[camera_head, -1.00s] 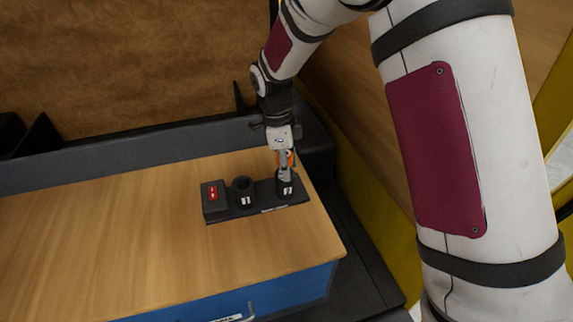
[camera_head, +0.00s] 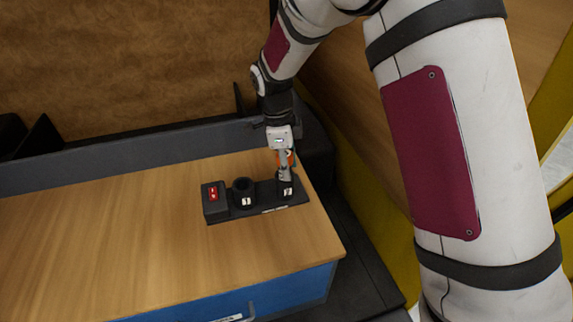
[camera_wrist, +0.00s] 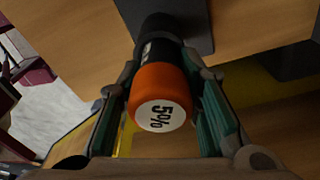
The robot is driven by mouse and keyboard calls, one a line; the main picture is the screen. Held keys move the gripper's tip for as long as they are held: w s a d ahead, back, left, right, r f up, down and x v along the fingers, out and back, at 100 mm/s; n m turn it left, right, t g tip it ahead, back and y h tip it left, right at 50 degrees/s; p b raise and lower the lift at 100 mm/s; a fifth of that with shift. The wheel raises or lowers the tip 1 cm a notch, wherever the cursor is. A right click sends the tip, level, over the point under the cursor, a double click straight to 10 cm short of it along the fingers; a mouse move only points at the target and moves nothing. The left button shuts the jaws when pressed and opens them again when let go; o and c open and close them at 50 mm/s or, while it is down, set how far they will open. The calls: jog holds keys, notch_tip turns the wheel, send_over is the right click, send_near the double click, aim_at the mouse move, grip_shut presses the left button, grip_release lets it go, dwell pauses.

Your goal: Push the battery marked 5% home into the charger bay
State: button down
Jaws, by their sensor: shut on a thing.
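The battery marked 5% (camera_wrist: 160,98) has an orange end with a white label and a dark body in the wrist view. My gripper (camera_wrist: 163,100) is shut on it, with a green-padded finger on each side. The battery's far end meets the dark round bay (camera_wrist: 156,28) of the charger; how deep it sits is hard to tell. In the head view my gripper (camera_head: 285,165) points down over the right bay of the black charger (camera_head: 265,211), and mostly hides the battery. The charger's other round bay (camera_head: 243,188) is in the middle and looks empty.
A dark grey rail (camera_head: 120,167) runs along the back. The wooden top to the left is clear.

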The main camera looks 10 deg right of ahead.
jog(key=shift+f, duration=0.2)
jog(key=c, duration=1.1)
grip_release()
jog(key=shift+o, duration=0.2)
jog(key=r, duration=0.4)
jog(key=a+r, duration=0.1)
jog(key=r, duration=0.6)
jog(key=shift+w+a+r, duration=0.1)
jog(key=shift+a+r, duration=0.1)
jog(key=shift+r, duration=0.2)
